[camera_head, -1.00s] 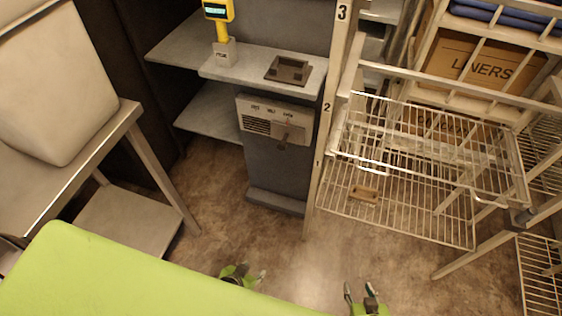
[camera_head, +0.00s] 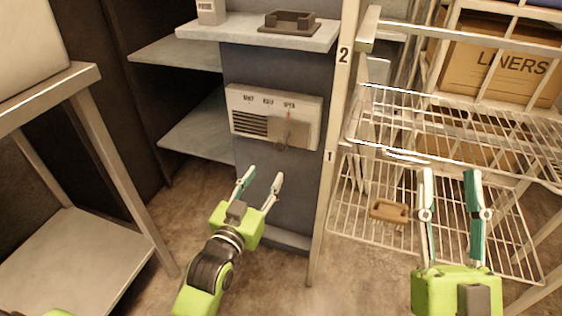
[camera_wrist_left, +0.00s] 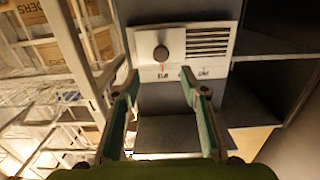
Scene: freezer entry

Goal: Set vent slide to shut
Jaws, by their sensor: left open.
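The vent panel (camera_head: 235,112) is a pale box on the grey column, with dark louvres on its left and marks that appear to read SHUT, HALF and OPEN from left to right. Its slide knob (camera_head: 283,132) sits at the right, with a red pointer at the OPEN mark. In the left wrist view the panel (camera_wrist_left: 206,61) appears upside down, and its round dark knob (camera_wrist_left: 160,52) lies beyond the fingertips. My left gripper (camera_head: 263,176) is open and empty, below and in front of the panel, apart from it. My right gripper (camera_head: 449,175) is open in front of the wire rack.
A ledge (camera_head: 215,32) with a dark tray (camera_head: 288,21) juts out above the panel. A numbered post (camera_head: 333,150) and wire shelves (camera_head: 350,215) stand to the right. A metal table (camera_head: 88,85) stands left. The floor before the column is clear.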

